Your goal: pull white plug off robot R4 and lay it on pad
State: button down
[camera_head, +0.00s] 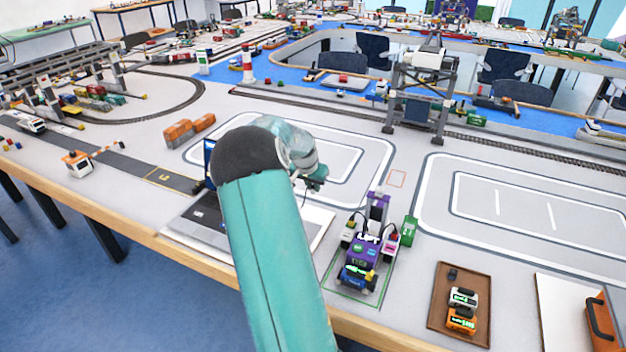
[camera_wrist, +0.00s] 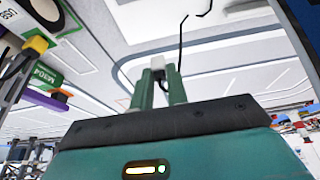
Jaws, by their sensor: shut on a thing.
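The wheeled robot (camera_head: 370,245), purple and blue with a green block on its right side, stands inside a green outline near the table's front edge; I cannot read R4 on it. My gripper (camera_head: 316,182) is up and left of it, above the white-lined track. Part of a robot with a yellow connector (camera_wrist: 38,44) shows at the left there.
A laptop (camera_head: 205,215) is partly hidden behind my arm. A brown tray (camera_head: 447,325) with several small items lies right of the robot. A grey gantry (camera_head: 420,90) stands behind.

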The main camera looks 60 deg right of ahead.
jog(key=shift+f, duration=4.3)
jog(key=shift+f, duration=0.6)
jog(key=c, duration=1.3)
grip_release()
jog(key=v, duration=1.3)
jog(key=shift+a+r, duration=0.15)
jog(key=shift+r, duration=0.25)
jog(key=shift+a, duration=0.1)
